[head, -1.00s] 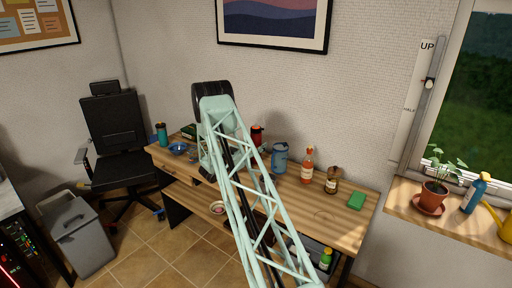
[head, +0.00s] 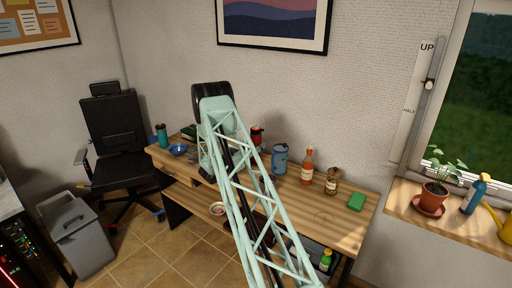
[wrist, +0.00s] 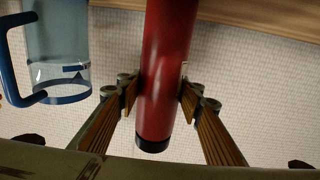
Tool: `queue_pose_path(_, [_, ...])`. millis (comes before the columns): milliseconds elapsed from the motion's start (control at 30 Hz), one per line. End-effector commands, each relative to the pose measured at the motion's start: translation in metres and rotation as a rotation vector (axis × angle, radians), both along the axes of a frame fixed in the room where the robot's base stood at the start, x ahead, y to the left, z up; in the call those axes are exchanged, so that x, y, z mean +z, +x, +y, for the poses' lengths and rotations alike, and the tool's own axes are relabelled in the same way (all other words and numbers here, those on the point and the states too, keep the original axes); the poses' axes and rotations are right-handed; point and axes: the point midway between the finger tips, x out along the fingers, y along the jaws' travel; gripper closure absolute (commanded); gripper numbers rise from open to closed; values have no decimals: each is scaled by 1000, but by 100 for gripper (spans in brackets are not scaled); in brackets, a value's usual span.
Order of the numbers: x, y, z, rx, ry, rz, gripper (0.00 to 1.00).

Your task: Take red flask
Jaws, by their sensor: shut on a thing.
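The red flask (wrist: 168,65) stands between the two fingers of my gripper (wrist: 159,95) in the wrist view, which shows the scene upside down. The fingers press on both its sides near its dark end (wrist: 153,143). In the head view, a part of the red flask (head: 257,138) shows just right of my arm, at the back of the wooden desk. My arm hides the rest of it and most of the gripper there.
A blue pitcher (head: 280,158) stands close to the flask; it also shows in the wrist view (wrist: 58,45).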

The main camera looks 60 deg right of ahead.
Motion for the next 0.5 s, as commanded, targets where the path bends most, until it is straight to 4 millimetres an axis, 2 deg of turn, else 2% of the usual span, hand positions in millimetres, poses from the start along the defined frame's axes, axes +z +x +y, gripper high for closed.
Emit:
queue_pose_path(267, [14,0,0,0,-2,-2,86])
queue_pose_path(500, [35,0,0,0,-2,-2,86])
